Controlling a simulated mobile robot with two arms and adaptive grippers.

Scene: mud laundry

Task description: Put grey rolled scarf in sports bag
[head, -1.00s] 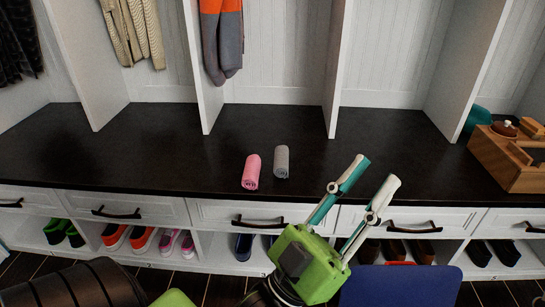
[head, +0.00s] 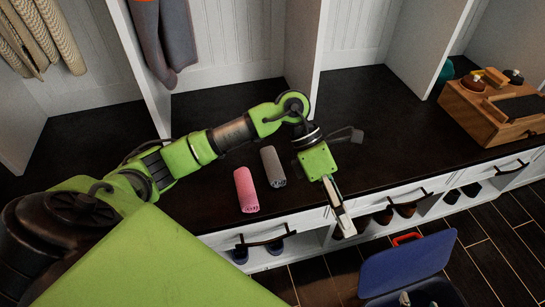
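The grey rolled scarf (head: 273,167) lies on the dark bench top, just right of a pink roll (head: 246,190). My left gripper (head: 343,223) is right of the grey scarf, fingers pointing down near the bench's front edge. It is apart from the scarf. Its fingers are seen edge-on, so their opening is unclear. A blue bag-like container (head: 408,264), apparently the sports bag, is on the floor at lower right, with a raised blue flap and a red handle. Its opening is partly cut off by the picture's bottom edge; small pale items there are unclear.
White dividers (head: 303,50) rise behind the bench. Drawers with dark handles (head: 265,236) and shoe cubbies are below. Wooden floor right of the blue bag is clear.

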